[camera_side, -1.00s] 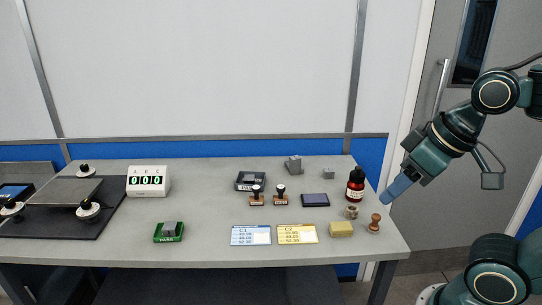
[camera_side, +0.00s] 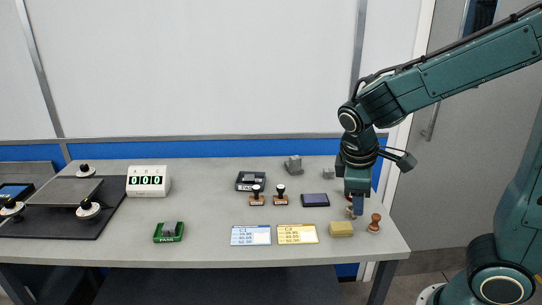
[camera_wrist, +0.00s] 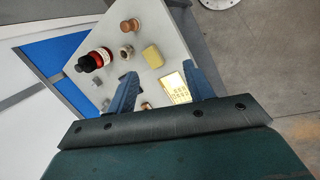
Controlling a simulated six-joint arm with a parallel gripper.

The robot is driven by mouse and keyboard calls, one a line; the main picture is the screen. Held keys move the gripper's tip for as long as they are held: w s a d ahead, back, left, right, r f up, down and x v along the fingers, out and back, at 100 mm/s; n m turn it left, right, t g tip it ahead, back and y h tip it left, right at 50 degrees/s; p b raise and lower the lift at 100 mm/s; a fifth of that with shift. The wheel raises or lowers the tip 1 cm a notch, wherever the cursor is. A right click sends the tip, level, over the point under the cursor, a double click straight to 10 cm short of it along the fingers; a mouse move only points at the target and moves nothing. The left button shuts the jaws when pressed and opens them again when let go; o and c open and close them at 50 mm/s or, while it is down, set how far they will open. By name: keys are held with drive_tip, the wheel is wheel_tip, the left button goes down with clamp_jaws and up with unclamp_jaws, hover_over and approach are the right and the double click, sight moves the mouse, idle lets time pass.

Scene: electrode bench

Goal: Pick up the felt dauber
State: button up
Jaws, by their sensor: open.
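A small wooden piece with a rounded knob on top (camera_side: 374,223), which I take for the felt dauber, stands at the right end of the grey bench (camera_side: 210,245). It also shows in the wrist view, as a brown round-topped piece (camera_wrist: 130,26) beyond my fingertips. My gripper (camera_side: 357,211) points down low over the bench, left of the dauber in the side view and apart from it. In the wrist view its two blue fingers (camera_wrist: 160,76) are spread with nothing held between them.
A yellow sponge block (camera_side: 341,229), a small metallic piece (camera_wrist: 126,52) and a dark red bottle with a black cap (camera_wrist: 92,60) stand close by. A yellow card (camera_side: 297,234), dark pad (camera_side: 315,200) and stamps (camera_side: 280,195) lie leftward. The bench's right edge is near the dauber.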

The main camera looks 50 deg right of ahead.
drive_tip(key=shift+w+d+f+n+g+h, duration=0.1)
drive_tip(key=shift+w+f+n+g+h, duration=0.55)
drive_tip(key=shift+f+n+h, duration=1.15)
drive_tip(key=shift+w+d+f+n+g+h, duration=0.15)
drive_tip(key=shift+w+f+n+g+h, duration=0.8)
drive_tip(key=shift+f, duration=1.4)
drive_tip(key=shift+w+d+f+n+g+h, duration=0.1)
drive_tip(key=shift+w+f+n+g+h, duration=0.3)
drive_tip(key=shift+f+n+h, duration=1.5)
drive_tip(key=shift+f, duration=0.15)
approach(373, 225)
drive_tip(key=shift+x, duration=2.05)
drive_tip(key=shift+w+d, duration=0.15)
drive_tip(key=shift+w, duration=0.05)
drive_tip(key=shift+s+x, duration=0.2)
drive_tip(key=shift+x, duration=2.3)
drive_tip(key=shift+c, duration=0.4)
drive_tip(key=c, duration=0.9)
